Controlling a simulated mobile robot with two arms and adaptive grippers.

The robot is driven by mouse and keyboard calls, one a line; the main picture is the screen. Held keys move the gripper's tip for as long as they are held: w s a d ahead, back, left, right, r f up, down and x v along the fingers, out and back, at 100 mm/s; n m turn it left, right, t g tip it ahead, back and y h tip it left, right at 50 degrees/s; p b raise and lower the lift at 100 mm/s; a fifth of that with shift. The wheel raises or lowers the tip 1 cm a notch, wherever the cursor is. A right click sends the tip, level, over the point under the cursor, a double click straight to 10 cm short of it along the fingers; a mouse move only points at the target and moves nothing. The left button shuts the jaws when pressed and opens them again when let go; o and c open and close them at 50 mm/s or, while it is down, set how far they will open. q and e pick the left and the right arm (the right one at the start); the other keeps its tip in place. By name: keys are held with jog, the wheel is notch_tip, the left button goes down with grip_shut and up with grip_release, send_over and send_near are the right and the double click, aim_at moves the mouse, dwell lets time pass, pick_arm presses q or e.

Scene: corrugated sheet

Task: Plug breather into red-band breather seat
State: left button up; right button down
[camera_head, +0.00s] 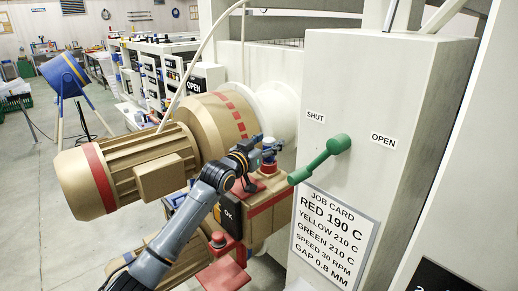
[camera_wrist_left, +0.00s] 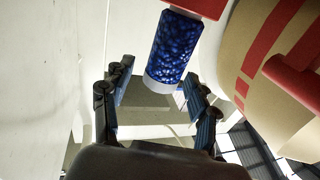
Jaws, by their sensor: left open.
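The breather is a cylinder of dark blue beads with a pale end cap; it shows in the wrist view (camera_wrist_left: 172,48), its other end against a red part (camera_wrist_left: 200,7). In the head view its top (camera_head: 269,144) shows above a red collar on the red-topped, red-banded gold box (camera_head: 268,207). It looks upright there; its base is partly hidden, so how deep it sits cannot be told. My left gripper (camera_head: 257,152) is open, its fingers (camera_wrist_left: 157,80) on either side of the breather's capped end, without visible grip. My right gripper is not in view.
A gold motor (camera_head: 128,172) and red-dashed barrel (camera_head: 225,115) stand close left of the gripper. A green lever (camera_head: 322,157) juts from the white cabinet (camera_head: 390,90) on the right. A red bracket (camera_head: 225,274) is below. Open floor (camera_head: 30,165) lies far left.

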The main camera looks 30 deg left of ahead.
pick_arm(q)
jog(key=s, duration=1.1)
jog(key=shift+s+a, duration=0.25)
jog(key=shift+a, duration=0.2)
jog(key=shift+f, duration=0.1)
